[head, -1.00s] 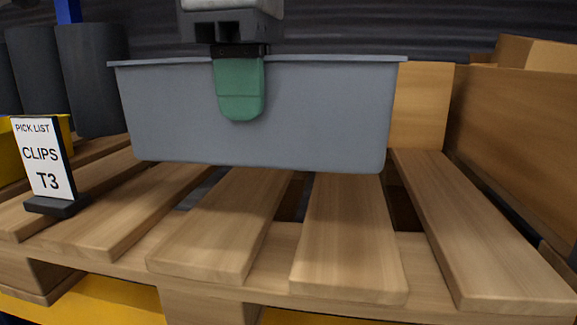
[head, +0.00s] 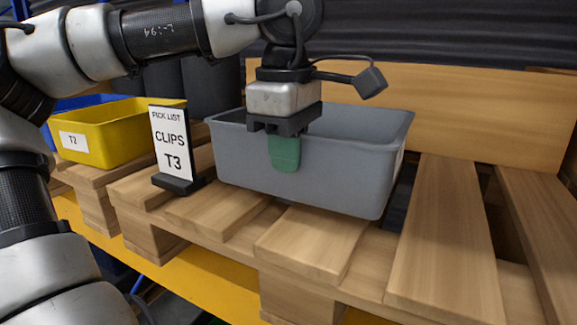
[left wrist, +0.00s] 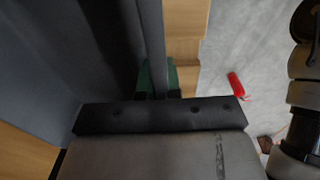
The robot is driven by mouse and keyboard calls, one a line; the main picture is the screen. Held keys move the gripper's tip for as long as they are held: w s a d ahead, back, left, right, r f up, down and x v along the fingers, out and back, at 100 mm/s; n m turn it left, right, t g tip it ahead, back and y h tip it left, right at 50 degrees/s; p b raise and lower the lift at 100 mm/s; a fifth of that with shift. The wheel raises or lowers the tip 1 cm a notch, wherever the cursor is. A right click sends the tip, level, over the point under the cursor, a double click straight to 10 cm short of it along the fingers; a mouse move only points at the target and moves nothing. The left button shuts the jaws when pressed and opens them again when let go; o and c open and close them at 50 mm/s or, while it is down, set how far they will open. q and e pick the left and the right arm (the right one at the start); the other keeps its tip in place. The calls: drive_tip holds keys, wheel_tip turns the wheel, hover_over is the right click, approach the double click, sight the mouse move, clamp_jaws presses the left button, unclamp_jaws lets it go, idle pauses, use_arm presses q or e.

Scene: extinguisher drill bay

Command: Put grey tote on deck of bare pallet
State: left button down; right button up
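The grey tote (head: 330,165) stands upright on or just above the wooden slats of a pallet (head: 440,240); I cannot tell whether its base touches. My left gripper (head: 285,140) comes down over the middle of the tote's near wall. One green finger lies against the outside of that wall; the other is hidden inside in the head view. In the left wrist view, the tote's rim (left wrist: 152,40) runs between the green fingers of my left gripper (left wrist: 157,78), which look closed on it. The tote's inside is mostly hidden. My right gripper is not in view.
A "PICK LIST CLIPS T3" sign (head: 172,150) stands on the slats left of the tote. A yellow bin (head: 115,130) labelled T2 is farther left. A wooden board (head: 480,115) rises behind. Slats to the right are clear. A red object (left wrist: 236,85) lies over the grey floor.

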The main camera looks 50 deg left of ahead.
sight(289, 176)
use_arm(q)
drive_tip(key=shift+s+d+f+p, duration=0.15)
drive_tip(key=shift+f+p, duration=0.3)
drive_tip(key=shift+f, duration=0.6)
drive_tip(key=shift+w+f, duration=0.2)
drive_tip(key=shift+f, duration=0.25)
drive_tip(key=shift+a, duration=0.2)
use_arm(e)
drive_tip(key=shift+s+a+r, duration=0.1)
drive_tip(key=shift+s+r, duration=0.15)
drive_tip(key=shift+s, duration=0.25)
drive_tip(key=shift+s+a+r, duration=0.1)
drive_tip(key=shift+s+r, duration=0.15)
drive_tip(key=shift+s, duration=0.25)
use_arm(q)
drive_tip(key=c, duration=1.3)
unclamp_jaws()
drive_tip(key=shift+s+d, duration=0.1)
drive_tip(key=shift+d, duration=0.1)
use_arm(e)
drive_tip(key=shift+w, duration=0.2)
use_arm(q)
drive_tip(key=shift+a, duration=0.1)
